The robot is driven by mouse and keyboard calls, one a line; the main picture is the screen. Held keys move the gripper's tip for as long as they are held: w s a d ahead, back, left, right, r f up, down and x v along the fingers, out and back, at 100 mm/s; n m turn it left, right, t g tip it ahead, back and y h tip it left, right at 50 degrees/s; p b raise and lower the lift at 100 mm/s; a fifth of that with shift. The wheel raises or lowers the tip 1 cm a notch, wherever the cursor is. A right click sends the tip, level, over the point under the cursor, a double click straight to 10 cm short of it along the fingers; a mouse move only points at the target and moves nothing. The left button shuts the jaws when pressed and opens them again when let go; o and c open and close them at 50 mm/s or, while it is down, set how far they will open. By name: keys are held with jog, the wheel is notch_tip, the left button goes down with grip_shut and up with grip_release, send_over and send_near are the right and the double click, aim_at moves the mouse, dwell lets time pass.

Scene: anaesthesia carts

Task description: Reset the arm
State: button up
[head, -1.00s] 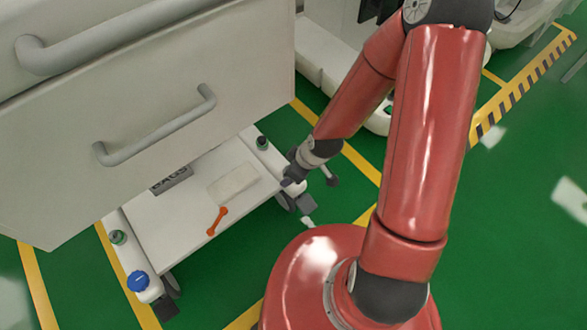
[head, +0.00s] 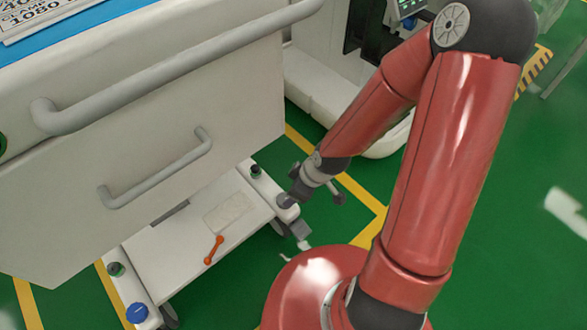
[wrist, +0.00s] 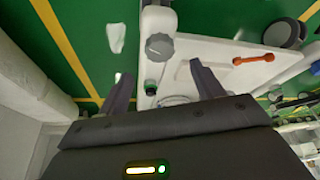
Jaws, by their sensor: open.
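My red arm rises from its base at the lower middle of the head view and bends down toward the cart. My gripper (wrist: 160,90) shows in the wrist view with its two dark fingers apart and nothing between them. In the head view its small grey end hangs beside the right corner of the white cart's low shelf (head: 165,262). An orange wrench-like tool (head: 214,250) lies on that shelf; it also shows in the wrist view (wrist: 254,59), beyond the right finger.
The white cart (head: 200,90) with grey handles fills the left, its drawer front overhanging the shelf. A blue cap (head: 137,313) sits at the shelf's front corner. White equipment (head: 320,75) stands behind my arm. Green floor (head: 520,230) is open at right.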

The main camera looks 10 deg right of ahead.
jog(key=d+r+m+t+h+p, duration=0.15)
jog(key=d+r, duration=0.25)
jog(key=r, duration=0.5)
jog(key=d+r+m+h+p, duration=0.2)
jog(key=d+r+m+h, duration=0.1)
jog(key=r, duration=0.5)
jog(key=s+d+r+m+t+p, duration=0.1)
jog(key=s+r+m, duration=0.2)
jog(key=r, duration=0.6)
jog(key=s+r+m+p, duration=0.1)
jog(key=s+r+m, duration=0.3)
jog(key=s+r, duration=0.4)
jog(key=shift+s+d+r+t+y+p, duration=0.25)
jog(key=shift+d+r+t+y+p, duration=0.15)
jog(key=shift+r, duration=0.2)
